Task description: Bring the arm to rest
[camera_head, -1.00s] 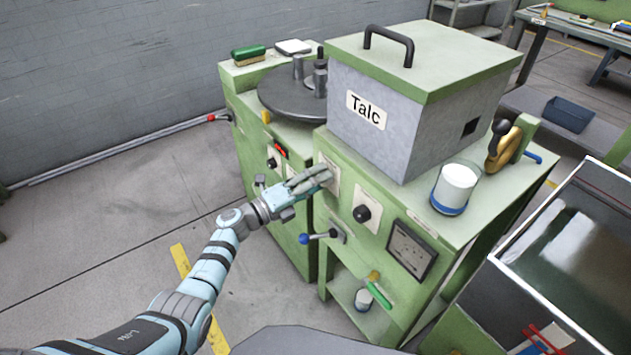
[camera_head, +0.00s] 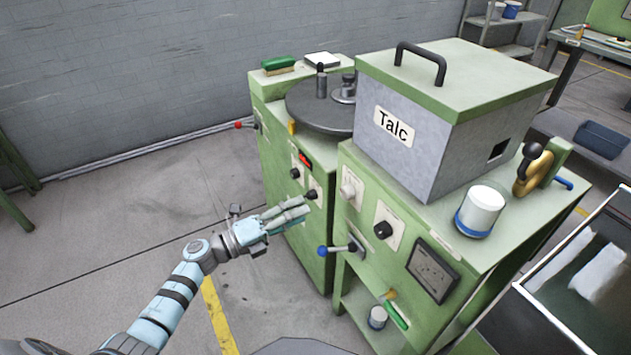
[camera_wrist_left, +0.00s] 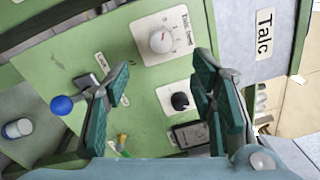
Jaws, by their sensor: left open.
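My left gripper (camera_head: 290,215) reaches in from the left in the head view and hangs in the air in front of the green extruder (camera_head: 372,165). Its fingers point at the front panel and stand apart from it. In the left wrist view the two teal-padded fingers (camera_wrist_left: 155,95) are open with nothing between them. Beyond them are a white knob (camera_wrist_left: 162,41), a black knob (camera_wrist_left: 180,101) and a blue-tipped lever (camera_wrist_left: 62,105). My right gripper is in neither view.
A box labelled Talc (camera_head: 425,125) and a white container (camera_head: 482,210) stand on the machine. A red-tipped lever (camera_head: 240,125) sticks out at the left. The floor left of the machine (camera_head: 120,235) is clear.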

